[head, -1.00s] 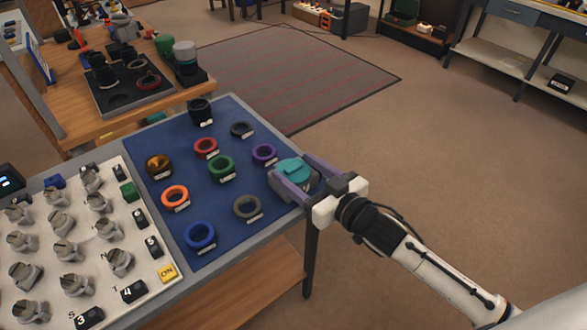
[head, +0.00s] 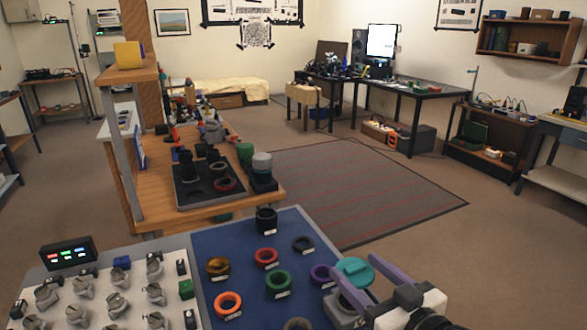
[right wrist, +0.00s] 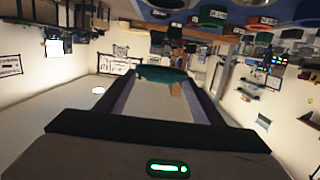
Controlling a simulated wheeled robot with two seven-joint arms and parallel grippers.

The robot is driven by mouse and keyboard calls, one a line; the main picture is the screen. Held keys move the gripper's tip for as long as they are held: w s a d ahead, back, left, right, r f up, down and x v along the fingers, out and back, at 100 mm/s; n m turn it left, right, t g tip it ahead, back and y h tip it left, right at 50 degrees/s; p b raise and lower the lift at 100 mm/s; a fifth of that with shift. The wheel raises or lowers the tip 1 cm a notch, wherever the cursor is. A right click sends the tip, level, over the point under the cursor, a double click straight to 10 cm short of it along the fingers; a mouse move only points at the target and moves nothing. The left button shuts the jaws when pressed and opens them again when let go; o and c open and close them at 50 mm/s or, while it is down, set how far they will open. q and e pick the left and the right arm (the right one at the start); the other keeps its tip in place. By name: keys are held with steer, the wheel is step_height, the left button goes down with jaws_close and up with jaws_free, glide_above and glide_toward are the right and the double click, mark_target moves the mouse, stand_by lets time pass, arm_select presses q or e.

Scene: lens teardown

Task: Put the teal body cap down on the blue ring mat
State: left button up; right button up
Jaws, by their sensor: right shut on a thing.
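The teal body cap (head: 355,270) is between the fingers of my right gripper (head: 358,281), at the right edge of the blue ring mat (head: 215,243). The right gripper is shut on the cap. The cap is close to the purple ring (head: 321,276); I cannot tell whether it touches the mat. In the right wrist view the teal cap (right wrist: 160,74) shows between the far ends of the fingers. My left gripper is not in view.
A black cylinder (head: 266,220) stands at the back. Left is a white panel of grey parts (head: 118,305).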

steer(key=s+d+m+h, duration=0.2)
steer(key=s, duration=0.6)
steer(key=s+d+m+t+h, duration=0.1)
steer(key=s+m+h, duration=0.1)
steer(key=s, duration=0.6)
steer(key=shift+s+d+h, duration=0.2)
steer(key=shift+d+h, duration=0.15)
steer(key=shift+h, duration=0.45)
steer(key=shift+a+r, duration=0.1)
steer(key=w+a+r+n+g+y, duration=0.2)
steer(key=a+n+y, duration=0.4)
steer(key=a, duration=0.3)
steer(key=w+a+r+n+g+y, duration=0.2)
steer(key=w+a+n+g+y, duration=0.1)
steer(key=a+n+g+y, duration=0.3)
steer(key=shift+w+a+r+n+g+y, duration=0.3)
steer(key=shift+w+a+r+g+y, duration=0.1)
steer(key=shift+a+y, duration=1.05)
